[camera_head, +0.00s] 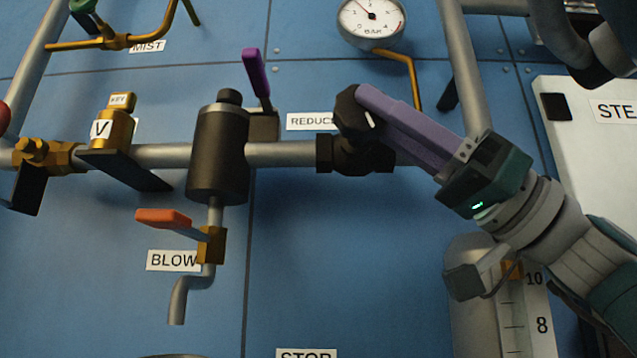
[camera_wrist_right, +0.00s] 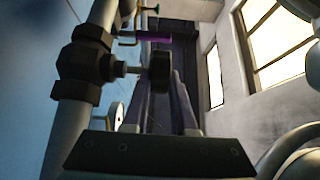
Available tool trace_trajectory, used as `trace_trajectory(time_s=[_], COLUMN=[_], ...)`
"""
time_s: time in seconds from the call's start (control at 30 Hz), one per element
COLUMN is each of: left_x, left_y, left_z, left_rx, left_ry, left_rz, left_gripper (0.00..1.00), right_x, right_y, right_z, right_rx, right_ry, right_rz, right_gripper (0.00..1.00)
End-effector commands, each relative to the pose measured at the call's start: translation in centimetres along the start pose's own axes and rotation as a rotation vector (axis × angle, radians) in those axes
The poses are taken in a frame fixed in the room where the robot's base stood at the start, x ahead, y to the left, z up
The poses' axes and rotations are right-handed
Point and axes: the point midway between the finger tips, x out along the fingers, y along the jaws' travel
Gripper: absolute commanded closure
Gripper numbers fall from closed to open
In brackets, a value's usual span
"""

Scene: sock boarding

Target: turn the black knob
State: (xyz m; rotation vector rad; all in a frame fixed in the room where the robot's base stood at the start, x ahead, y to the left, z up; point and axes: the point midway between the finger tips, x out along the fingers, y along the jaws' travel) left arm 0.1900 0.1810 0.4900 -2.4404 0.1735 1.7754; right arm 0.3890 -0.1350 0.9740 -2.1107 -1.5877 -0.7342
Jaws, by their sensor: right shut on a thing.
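The black knob (camera_head: 348,112) sits on a dark valve body (camera_head: 355,156) on the grey horizontal pipe, under the pressure gauge. My right gripper (camera_head: 364,100) comes in from the right, and its purple fingers are shut on the knob. In the right wrist view the knob (camera_wrist_right: 160,70) shows at the fingertips (camera_wrist_right: 162,82), on a short stem from the dark valve (camera_wrist_right: 88,62). The fingers hide part of the knob in the head view. My left gripper is in neither view.
A purple lever (camera_head: 256,76) stands left of the knob, beside a dark cylinder (camera_head: 218,152). An orange-handled tap (camera_head: 165,218) hangs below. A pressure gauge (camera_head: 371,20) with a brass tube is above. A vertical pipe (camera_head: 468,80) runs close behind my right gripper.

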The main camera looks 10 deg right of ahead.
Motion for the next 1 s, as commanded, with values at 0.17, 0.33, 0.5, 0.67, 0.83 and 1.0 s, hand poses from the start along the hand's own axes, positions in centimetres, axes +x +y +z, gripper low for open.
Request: trace_trajectory(time_s=[0.17,0.33,0.5,0.67,0.83,1.0], left_x=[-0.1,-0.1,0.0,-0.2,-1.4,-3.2], left_y=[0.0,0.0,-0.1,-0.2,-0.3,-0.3], left_z=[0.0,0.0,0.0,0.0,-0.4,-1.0], left_rx=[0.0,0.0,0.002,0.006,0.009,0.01], left_ry=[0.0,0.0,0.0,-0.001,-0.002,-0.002], left_rz=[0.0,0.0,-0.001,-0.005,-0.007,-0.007], left_gripper=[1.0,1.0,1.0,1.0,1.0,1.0], right_x=[0.2,0.1,0.1,0.3,1.9,4.8], right_y=[-0.2,-0.1,-0.1,-0.1,-0.1,-0.1], right_z=[-0.4,-0.2,-0.2,-0.4,-2.5,-6.1], right_rx=[-0.003,-0.002,-0.002,-0.002,-0.006,-0.007], right_ry=[0.008,0.005,0.003,0.002,0.002,0.003], right_rz=[-0.006,-0.004,-0.002,-0.002,-0.004,-0.005], right_gripper=[0.67,0.48,0.45,0.45,0.45,0.45])
